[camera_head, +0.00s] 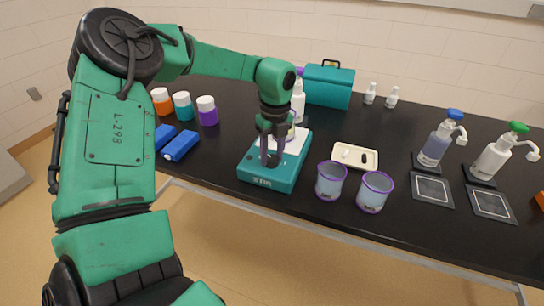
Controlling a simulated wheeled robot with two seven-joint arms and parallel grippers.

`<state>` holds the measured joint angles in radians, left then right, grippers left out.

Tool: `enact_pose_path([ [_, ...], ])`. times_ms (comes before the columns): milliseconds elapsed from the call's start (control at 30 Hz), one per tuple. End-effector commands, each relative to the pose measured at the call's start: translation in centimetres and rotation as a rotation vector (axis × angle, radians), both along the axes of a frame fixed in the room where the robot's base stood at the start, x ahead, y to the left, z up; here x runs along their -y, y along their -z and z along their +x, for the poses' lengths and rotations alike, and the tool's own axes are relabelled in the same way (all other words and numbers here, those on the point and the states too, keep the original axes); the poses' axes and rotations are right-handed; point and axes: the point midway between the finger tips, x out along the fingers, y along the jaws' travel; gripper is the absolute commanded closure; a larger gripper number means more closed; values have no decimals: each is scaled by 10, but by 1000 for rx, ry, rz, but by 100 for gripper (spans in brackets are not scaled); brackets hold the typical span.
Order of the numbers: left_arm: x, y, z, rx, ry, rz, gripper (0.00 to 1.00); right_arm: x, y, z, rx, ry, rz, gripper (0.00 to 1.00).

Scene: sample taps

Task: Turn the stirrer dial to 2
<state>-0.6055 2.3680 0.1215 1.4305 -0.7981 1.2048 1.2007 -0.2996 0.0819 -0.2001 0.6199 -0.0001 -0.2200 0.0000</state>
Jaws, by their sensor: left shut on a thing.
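The stirrer (262,181) is a teal box with a white top plate (302,140) and a "STIR" label on its front face. It stands near the table's front edge, left of the cups. My left gripper (270,160) points down at the front part of the stirrer's top. Its fingers are shut on what appears to be the stirrer dial, which the fingers hide. I cannot read the dial's setting. A purple-rimmed vessel shows partly behind the gripper, over the plate. My right gripper is not in view.
Two purple-rimmed cups (330,182) (373,193) stand close on the right, before a cream tray (355,156). Pump bottles (436,147) (492,160) stand farther right. Capped jars (207,112) and blue blocks (180,143) are left. A teal box (328,88) is behind.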

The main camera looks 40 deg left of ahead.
Motion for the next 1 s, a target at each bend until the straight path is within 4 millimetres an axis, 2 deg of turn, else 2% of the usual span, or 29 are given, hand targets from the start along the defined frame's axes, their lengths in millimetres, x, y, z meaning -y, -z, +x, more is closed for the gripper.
enact_pose_path([
  [33, 0, 2, 1, 3, 29, 0, 100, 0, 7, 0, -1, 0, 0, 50],
  [400, 1, 1, 1, 5, 352, 1, 100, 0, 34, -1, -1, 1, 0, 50],
  [1000, 1, -1, 0, 5, 921, 2, 100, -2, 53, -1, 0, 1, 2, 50],
])
